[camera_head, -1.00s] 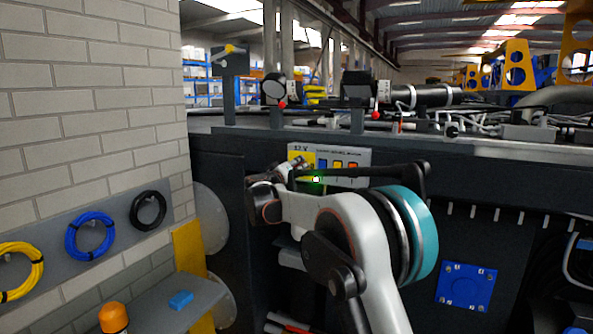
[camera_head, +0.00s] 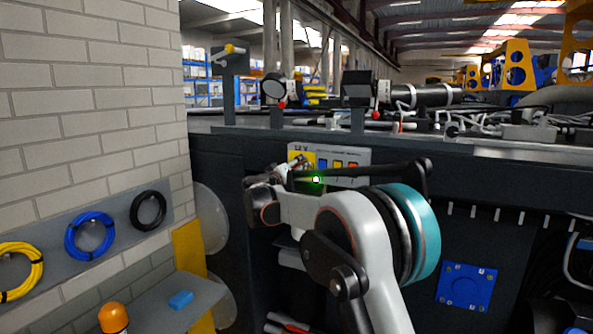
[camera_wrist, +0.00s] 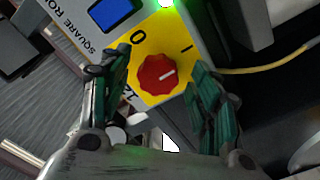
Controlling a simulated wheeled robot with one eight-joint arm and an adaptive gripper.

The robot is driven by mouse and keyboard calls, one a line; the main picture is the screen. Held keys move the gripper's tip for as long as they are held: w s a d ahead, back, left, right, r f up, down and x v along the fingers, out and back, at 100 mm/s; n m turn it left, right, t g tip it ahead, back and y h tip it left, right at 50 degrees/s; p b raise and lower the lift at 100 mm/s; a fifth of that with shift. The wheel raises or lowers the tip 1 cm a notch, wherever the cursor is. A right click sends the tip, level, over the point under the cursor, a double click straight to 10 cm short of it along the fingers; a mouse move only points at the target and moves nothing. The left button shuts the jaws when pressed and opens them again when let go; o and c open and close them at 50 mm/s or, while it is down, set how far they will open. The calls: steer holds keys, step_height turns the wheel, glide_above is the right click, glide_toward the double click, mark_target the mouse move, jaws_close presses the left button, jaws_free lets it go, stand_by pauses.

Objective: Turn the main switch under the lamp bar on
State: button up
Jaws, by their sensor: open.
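The main switch is a red knob (camera_wrist: 156,75) on a yellow plate (camera_wrist: 152,47) marked 0 and I. Its white mark points right, closer to the I than to the 0. My gripper (camera_wrist: 161,62) is open, with one dark green finger on each side of the knob. Gaps show between the fingers and the knob. In the head view, my gripper (camera_head: 298,166) is at the labelled switch panel (camera_head: 358,156), covering the knob. A green lamp (camera_wrist: 166,2) glows on the panel; its glow also shows in the head view (camera_head: 316,180).
The panel sits on the dark chassis wall (camera_head: 480,185). Blue, orange and yellow parts are right of the switch. A brick wall (camera_head: 90,80) with hanging cable coils (camera_head: 90,236) and a grey shelf (camera_head: 165,300) stand at the left. A yellow cable (camera_wrist: 265,70) runs right of my fingers.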

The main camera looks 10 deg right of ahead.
steer(key=v, duration=1.1)
steer(key=shift+s, duration=0.1)
steer(key=s+d+f+m+g+y+b, duration=0.1)
steer(key=s+d+f+g+b, duration=0.25)
steer(key=s+d+f, duration=0.55)
steer(key=s+d+f+m+g+y+b, duration=0.15)
steer(key=s+d+b, duration=0.25)
steer(key=s, duration=0.9)
steer(key=s+a+f+y+b, duration=0.2)
steer(key=s+f+b, duration=0.2)
steer(key=s+f, duration=0.5)
steer(key=s+a+f+g+y+b, duration=0.1)
steer(key=s+a+f+y+b, duration=0.1)
steer(key=s+f, duration=0.7)
steer(key=s+a+f+g+y+b, duration=0.1)
steer(key=s+f+y+b, duration=0.3)
steer(key=s+f, duration=0.6)
steer(key=shift+s+a+n+b, duration=0.45)
steer(key=shift+a+b, duration=0.1)
steer(key=shift+b, duration=0.65)
